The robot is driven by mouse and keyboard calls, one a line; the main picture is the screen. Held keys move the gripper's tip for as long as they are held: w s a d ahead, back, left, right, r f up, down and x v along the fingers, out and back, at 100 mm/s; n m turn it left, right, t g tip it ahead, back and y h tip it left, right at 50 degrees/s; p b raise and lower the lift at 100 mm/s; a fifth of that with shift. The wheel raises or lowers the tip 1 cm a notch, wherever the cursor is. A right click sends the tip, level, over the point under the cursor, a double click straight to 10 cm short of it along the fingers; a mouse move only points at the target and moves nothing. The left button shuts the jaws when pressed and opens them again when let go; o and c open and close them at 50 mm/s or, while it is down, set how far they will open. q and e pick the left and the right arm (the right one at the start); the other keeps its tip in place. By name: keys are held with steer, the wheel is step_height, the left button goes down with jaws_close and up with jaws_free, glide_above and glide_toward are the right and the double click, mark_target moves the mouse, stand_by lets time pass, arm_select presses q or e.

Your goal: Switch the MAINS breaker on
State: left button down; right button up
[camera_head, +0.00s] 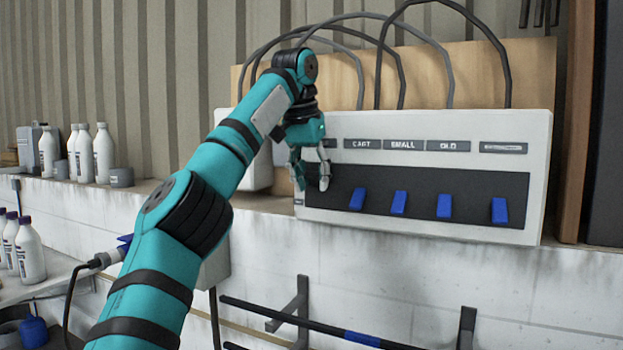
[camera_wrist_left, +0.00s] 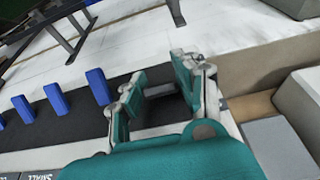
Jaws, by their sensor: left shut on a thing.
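The white breaker panel (camera_head: 420,130) stands on the ledge, with a dark strip (camera_head: 470,185) across its face. Several blue levers show on it, such as the one under the CART label (camera_head: 357,199) and the rightmost one (camera_head: 499,210). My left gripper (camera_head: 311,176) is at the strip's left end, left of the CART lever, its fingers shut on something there. In the left wrist view the gripper (camera_wrist_left: 160,92) stands beside the nearest blue lever (camera_wrist_left: 98,86). My right gripper is not in view.
Black cables (camera_head: 400,60) arch above the panel. White bottles (camera_head: 103,153) stand on the ledge to the left. Below the panel a dark bar (camera_head: 310,325) runs along metal brackets (camera_head: 290,305). A brown post (camera_head: 573,130) stands close to the panel's right.

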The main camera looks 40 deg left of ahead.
mark_target(313, 173)
arm_select(q)
steer(key=shift+f, duration=0.1)
steer(key=c, duration=0.9)
jaws_free()
steer(key=shift+w, duration=0.1)
steer(key=shift+v, duration=2.5)
steer(key=shift+s+d+r, duration=0.15)
steer(key=shift+s+r, duration=0.25)
steer(key=shift+r, duration=0.1)
steer(key=s+d, duration=0.1)
steer(key=s, duration=0.2)
steer(key=s+d, duration=0.1)
steer(key=s, duration=0.3)
steer(key=s+d+f, duration=0.1)
steer(key=s, duration=0.2)
steer(key=shift+s+d, duration=0.25)
steer(key=shift+s, duration=0.15)
